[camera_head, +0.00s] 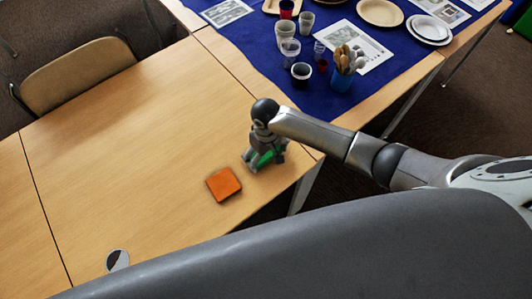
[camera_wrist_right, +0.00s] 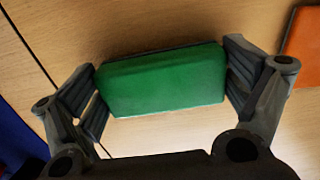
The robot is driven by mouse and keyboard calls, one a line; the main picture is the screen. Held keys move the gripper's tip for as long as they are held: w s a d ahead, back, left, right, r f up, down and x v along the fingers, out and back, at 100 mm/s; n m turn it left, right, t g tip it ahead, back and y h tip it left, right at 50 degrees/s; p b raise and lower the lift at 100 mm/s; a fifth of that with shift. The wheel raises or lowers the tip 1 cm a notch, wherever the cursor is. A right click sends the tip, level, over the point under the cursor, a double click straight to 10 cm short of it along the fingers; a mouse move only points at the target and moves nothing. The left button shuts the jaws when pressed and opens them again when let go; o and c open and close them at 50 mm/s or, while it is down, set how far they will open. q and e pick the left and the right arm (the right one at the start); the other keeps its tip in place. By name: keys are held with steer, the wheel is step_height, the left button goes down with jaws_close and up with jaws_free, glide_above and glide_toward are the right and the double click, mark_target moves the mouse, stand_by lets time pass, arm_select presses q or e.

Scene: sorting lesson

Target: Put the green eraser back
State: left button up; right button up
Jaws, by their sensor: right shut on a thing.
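The green eraser (camera_wrist_right: 163,80) sits between the two fingers of my right gripper (camera_wrist_right: 165,85) in the right wrist view, with a finger against each end. In the head view my right gripper (camera_head: 264,158) is over the wooden table near its right edge, and part of the green eraser (camera_head: 262,159) shows between the fingers. I cannot tell whether the eraser touches the table. My left gripper is not in view.
An orange square (camera_head: 223,184) lies on the wooden table (camera_head: 130,150), just left of my right gripper. A blue cloth (camera_head: 265,60) with cups, plates and a blue cup of wooden spoons (camera_head: 341,78) covers the table behind. A round grey-and-white thing (camera_head: 117,260) lies at the near edge.

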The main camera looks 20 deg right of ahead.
steer(key=shift+f, duration=0.1)
steer(key=o, duration=0.7)
step_height(320, 180, up, 12)
stand_by(0.6)
